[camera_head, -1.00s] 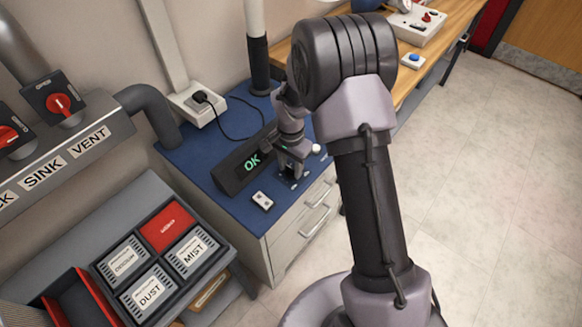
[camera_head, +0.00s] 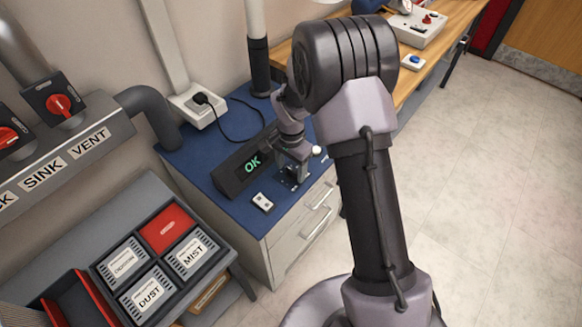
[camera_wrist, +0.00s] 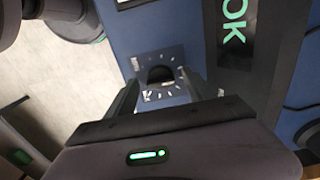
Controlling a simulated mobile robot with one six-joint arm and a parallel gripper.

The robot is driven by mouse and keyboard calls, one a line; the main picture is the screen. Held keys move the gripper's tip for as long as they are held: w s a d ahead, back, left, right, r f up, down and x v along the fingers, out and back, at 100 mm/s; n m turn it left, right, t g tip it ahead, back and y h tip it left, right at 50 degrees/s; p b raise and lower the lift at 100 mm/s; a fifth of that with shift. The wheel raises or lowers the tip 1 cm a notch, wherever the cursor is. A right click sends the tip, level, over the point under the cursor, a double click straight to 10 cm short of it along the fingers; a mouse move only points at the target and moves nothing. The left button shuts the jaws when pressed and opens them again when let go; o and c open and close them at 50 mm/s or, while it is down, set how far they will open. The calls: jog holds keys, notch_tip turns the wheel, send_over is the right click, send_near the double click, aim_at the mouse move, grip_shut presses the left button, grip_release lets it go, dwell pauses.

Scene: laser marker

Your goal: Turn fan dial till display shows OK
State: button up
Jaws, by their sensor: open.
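The black display unit (camera_head: 230,182) stands on the blue bench top and shows "OK" in green letters. The display also shows in the wrist view (camera_wrist: 236,45), at the upper right. The fan dial (camera_wrist: 160,74) is a dark round knob on a plate with white tick marks. My gripper (camera_wrist: 161,92) is open, its two fingers at either side of the dial in the wrist view. I cannot tell whether the fingertips are level with the knob or above it. In the head view my gripper (camera_head: 292,168) is over the dial plate, and the knob is mostly hidden.
A small white two-button box (camera_head: 262,202) lies in front of the display. A socket with a black cable (camera_head: 228,120) is behind it. A tray with labelled compartments (camera_head: 128,292) is at the lower left. Open floor (camera_head: 500,200) lies to the right.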

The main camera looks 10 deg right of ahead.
aim_at(291, 171)
jog(key=shift+r, duration=0.1)
notch_tip(291, 171, up, 17)
jog(key=p, duration=0.5)
jog(key=shift+p, duration=0.4)
jog(key=shift+r, duration=0.1)
jog(key=s+a+r+n+t+b, duration=0.1)
jog(key=s+r+n+t+b, duration=0.1)
jog(key=s+r, duration=0.65)
jog(key=s+a+r+n+t+y+b, duration=0.1)
jog(key=s+r+n+t, duration=0.1)
jog(key=s, duration=0.6)
jog(key=s+a+r+n+t+y+b, duration=0.1)
jog(key=s+r+n, duration=0.1)
jog(key=s, duration=0.7)
jog(key=shift+r+t, duration=0.35)
jog(key=shift+t, duration=0.05)
jog(key=shift+a, duration=0.1)
